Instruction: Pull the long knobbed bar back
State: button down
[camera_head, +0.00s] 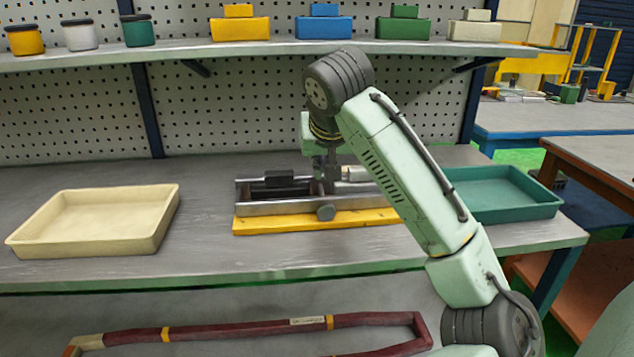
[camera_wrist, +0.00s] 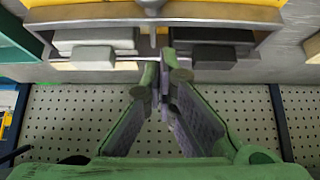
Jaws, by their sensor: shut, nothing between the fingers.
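The fixture has a yellow base (camera_head: 285,222) and a grey metal frame (camera_head: 262,207), and stands mid-bench. A round grey knob (camera_head: 326,212) shows at its front in the head view. In the wrist view the knob (camera_wrist: 152,5) is at the top edge, with a short stem running down from it. How far the bar runs inside the frame is hidden. My gripper (camera_wrist: 165,62) points down at the middle of the fixture, behind the knob. Its fingertips are together with nothing held. I cannot tell whether they touch the bar.
Inside the frame, a dark block (camera_head: 283,180) lies left and a light grey block (camera_head: 355,174) right. A cream tray (camera_head: 95,250) is at left and a teal tray (camera_head: 500,212) at right. A shelf (camera_head: 180,49) with boxes and jars hangs behind. Bench front is clear.

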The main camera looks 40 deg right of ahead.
aim_at(319, 199)
jog(key=p+x, duration=0.2)
jog(key=x, duration=0.8)
jog(key=shift+a, duration=0.1)
jog(key=shift+w+a+r, duration=0.1)
jog(key=shift+a, duration=0.25)
jog(key=shift+a+r, duration=0.1)
jog(key=shift+a, duration=0.1)
jog(key=shift+s+a, duration=0.15)
jog(key=shift+s, duration=0.6)
jog(key=shift+s+f, duration=0.3)
jog(key=shift+s, duration=0.1)
